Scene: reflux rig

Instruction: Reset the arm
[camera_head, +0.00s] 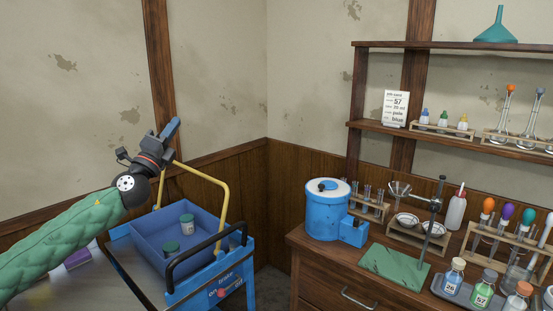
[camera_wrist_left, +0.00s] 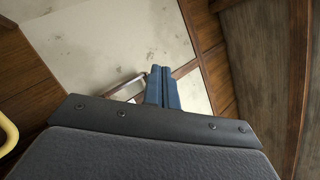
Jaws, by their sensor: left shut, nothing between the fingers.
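My left arm, in a green padded sleeve, comes in from the left in the head view. Its gripper (camera_head: 170,128) is raised above the blue cart, with the blue fingers pointing up and to the right. In the left wrist view the two blue fingers (camera_wrist_left: 162,88) lie side by side, shut, with nothing between them. My right gripper is in neither view.
To the right, a wooden bench carries a blue tank (camera_head: 326,217), a green-based stand (camera_head: 395,268) and glassware. Wall space above the cart is clear.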

